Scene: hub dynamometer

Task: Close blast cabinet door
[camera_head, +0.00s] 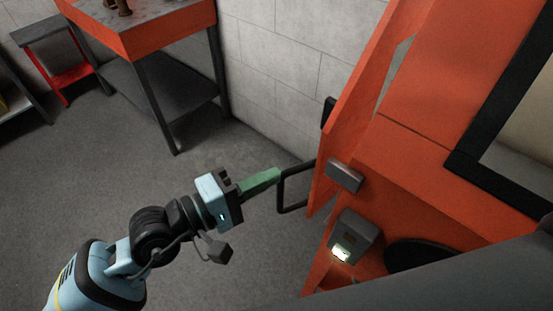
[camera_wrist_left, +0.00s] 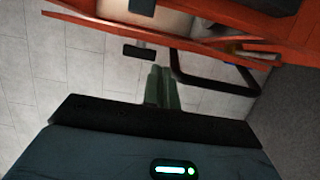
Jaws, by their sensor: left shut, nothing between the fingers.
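The orange blast cabinet (camera_head: 425,105) stands at the right in the head view. Its orange door (camera_head: 352,100) is seen nearly edge-on and stands ajar, with a gap between it and the cabinet. A black loop handle (camera_head: 284,192) sticks out from the door. My left gripper (camera_head: 277,174) has its green fingers shut and empty, with the tips at the handle's near side. In the left wrist view the fingers (camera_wrist_left: 162,88) point at the orange door edge (camera_wrist_left: 120,30), with the handle (camera_wrist_left: 205,86) just to their right. I cannot tell whether they touch. My right gripper is out of view.
A grey box with a lit panel (camera_head: 353,237) and a small grey block (camera_head: 344,175) are on the cabinet front. An orange workbench (camera_head: 150,35) stands at the upper left by the block wall (camera_head: 270,60). The grey floor (camera_head: 90,170) between is clear.

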